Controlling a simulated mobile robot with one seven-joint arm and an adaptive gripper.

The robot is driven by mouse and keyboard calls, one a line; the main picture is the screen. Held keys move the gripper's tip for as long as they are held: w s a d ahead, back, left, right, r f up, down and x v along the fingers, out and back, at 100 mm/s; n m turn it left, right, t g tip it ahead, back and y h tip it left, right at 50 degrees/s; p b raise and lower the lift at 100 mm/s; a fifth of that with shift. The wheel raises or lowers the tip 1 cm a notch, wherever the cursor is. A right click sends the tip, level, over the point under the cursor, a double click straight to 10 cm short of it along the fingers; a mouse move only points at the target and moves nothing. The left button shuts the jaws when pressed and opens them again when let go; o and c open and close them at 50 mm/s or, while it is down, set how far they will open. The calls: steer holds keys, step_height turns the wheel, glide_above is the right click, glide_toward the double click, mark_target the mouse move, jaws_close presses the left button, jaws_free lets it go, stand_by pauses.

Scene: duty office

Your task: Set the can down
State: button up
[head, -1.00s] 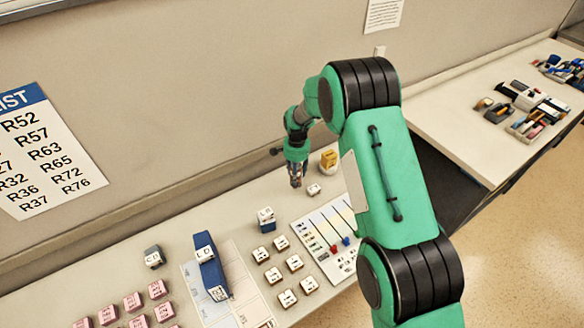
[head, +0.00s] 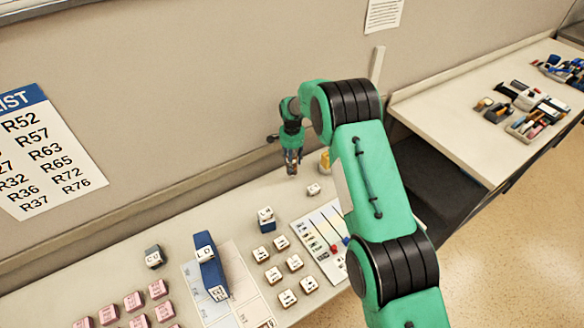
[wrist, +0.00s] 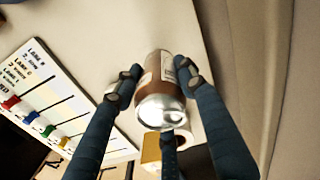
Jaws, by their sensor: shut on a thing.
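The can (wrist: 160,95) is brown with a bare silver top, and it shows between the fingers in the wrist view. My gripper (wrist: 157,72) is shut on its sides, with one finger on each side. In the head view my gripper (head: 291,167) points down over the far part of the table (head: 240,200), near the wall. The can is small there and mostly hidden by the fingers. I cannot tell whether its base touches the table.
A yellow object (head: 325,161) stands just right of my gripper, partly hidden by my arm. A small white block (head: 313,189) lies close in front. A chart board (head: 322,235) with coloured pieces and several lettered blocks lie nearer. Bare table shows left of the gripper.

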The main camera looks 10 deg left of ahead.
steer(key=shift+f, duration=0.1)
steer(key=shift+f, duration=1.65)
steer(key=shift+f, duration=0.1)
steer(key=o, duration=1.4)
steer(key=shift+r, duration=6.1)
